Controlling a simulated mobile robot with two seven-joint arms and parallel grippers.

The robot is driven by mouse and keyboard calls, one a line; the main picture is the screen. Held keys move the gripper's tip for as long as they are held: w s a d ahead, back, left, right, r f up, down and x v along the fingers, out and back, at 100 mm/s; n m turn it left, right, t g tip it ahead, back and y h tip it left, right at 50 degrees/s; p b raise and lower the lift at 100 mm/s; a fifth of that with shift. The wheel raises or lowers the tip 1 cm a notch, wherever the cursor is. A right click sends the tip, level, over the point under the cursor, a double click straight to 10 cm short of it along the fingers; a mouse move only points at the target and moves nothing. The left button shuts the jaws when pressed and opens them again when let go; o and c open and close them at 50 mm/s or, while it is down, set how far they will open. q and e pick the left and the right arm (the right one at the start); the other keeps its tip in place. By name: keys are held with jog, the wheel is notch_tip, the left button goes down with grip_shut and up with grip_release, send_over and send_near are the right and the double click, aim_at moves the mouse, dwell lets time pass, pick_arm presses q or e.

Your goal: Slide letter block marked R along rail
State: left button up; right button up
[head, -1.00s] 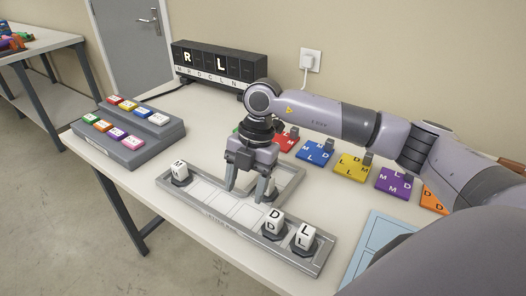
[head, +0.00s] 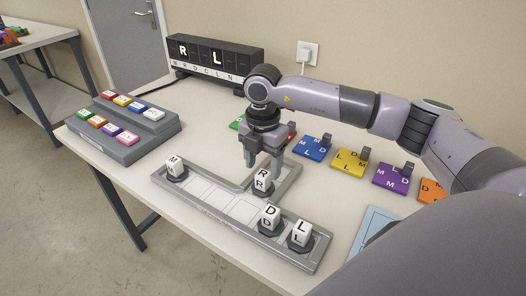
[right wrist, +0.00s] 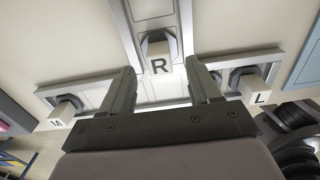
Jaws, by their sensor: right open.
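The white letter block marked R (head: 262,181) stands on a dark base in the side branch of the grey rail tray (head: 212,207), near where it meets the main row. It also shows in the right wrist view (right wrist: 159,62), ahead of the fingers. My right gripper (head: 262,168) is open, behind and above the R block in the head view. In the right wrist view its two fingers (right wrist: 163,80) stand apart, with the block between and beyond their tips. I cannot tell whether a finger touches it. My left gripper is not in view.
Block M (head: 174,166) stands at the rail's left end; blocks D (head: 269,216) and L (head: 300,232) stand at its right end. Coloured letter cards (head: 350,161) lie behind. A black display (head: 216,58) shows R and L. A grey button stand (head: 122,127) is at left.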

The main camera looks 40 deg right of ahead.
aim_at(263, 173)
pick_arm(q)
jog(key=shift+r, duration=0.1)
pick_arm(e)
jog(key=shift+f, duration=1.95)
grip_shut()
jog(key=shift+w+d, duration=0.3)
jog(key=shift+d, duration=0.45)
jog(key=shift+w+d, duration=0.35)
jog(key=shift+d, duration=0.45)
jog(key=shift+w+d, duration=0.3)
jog(key=shift+d, duration=0.45)
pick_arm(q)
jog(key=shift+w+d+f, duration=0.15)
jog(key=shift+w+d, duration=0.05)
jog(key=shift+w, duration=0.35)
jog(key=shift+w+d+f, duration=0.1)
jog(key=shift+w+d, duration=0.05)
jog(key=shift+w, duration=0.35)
pick_arm(e)
jog(key=shift+w+d, duration=0.25)
jog(key=shift+d, duration=0.3)
jog(key=shift+w+d, duration=0.2)
jog(key=shift+d, duration=0.3)
jog(key=shift+o, duration=0.4)
grip_release()
jog(key=shift+r, duration=0.1)
